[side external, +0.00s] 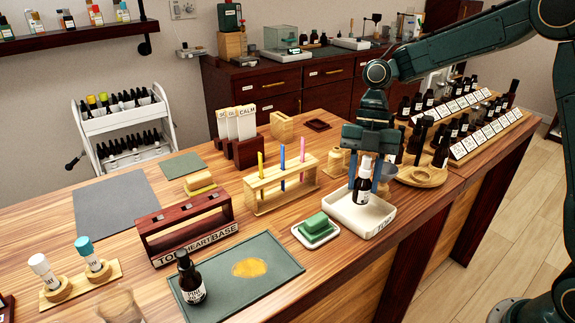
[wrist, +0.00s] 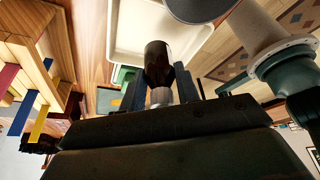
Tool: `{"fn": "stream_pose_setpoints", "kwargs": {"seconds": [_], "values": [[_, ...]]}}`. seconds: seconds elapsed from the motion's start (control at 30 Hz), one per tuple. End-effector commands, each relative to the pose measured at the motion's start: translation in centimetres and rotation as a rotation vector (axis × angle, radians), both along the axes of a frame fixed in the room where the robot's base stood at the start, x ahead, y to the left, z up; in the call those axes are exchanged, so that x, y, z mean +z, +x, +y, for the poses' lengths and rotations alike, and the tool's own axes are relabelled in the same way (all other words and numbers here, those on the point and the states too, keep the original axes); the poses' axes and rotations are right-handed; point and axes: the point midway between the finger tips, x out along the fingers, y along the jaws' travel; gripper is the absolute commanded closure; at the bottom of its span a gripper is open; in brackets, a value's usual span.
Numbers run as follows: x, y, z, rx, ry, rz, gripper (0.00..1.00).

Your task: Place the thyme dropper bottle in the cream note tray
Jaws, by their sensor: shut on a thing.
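A dark dropper bottle (side external: 362,190) with a white top is in my gripper (side external: 363,172); its label is too small to read, but I take it as the thyme bottle. My gripper is shut on its upper part, fingers on either side, and the bottle is upright. It is over the inside of the cream tray (side external: 352,222), whose front reads "TOP". I cannot tell whether its base touches the tray floor. In the wrist view the bottle (wrist: 157,62) points away between the fingers (wrist: 160,90), with the tray (wrist: 128,30) beyond it.
A green block on a white dish (side external: 316,231) is left of the tray. A wooden rack (side external: 282,186) with coloured sticks stands behind that. A round wooden stand (side external: 422,176) with bottles is close on the right. Another dark bottle (side external: 190,280) stands on a green mat.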

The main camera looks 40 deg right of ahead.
Motion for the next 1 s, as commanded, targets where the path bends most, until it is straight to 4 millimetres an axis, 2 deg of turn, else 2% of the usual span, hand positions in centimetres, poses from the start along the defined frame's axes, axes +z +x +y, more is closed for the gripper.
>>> {"fn": "stream_pose_setpoints", "kwargs": {"seconds": [0.23,0.73,0.77,0.83,1.0], "values": [[-2.6,0.0,0.0,0.001,0.0,0.003,0.92],[-3.2,0.0,0.0,0.0,0.0,0.0,0.92],[-3.2,0.0,0.0,0.0,0.0,0.0,0.63],[-3.2,0.0,0.0,0.0,0.0,0.0,0.49],[-3.2,0.0,0.0,0.001,0.0,0.0,0.47]]}}
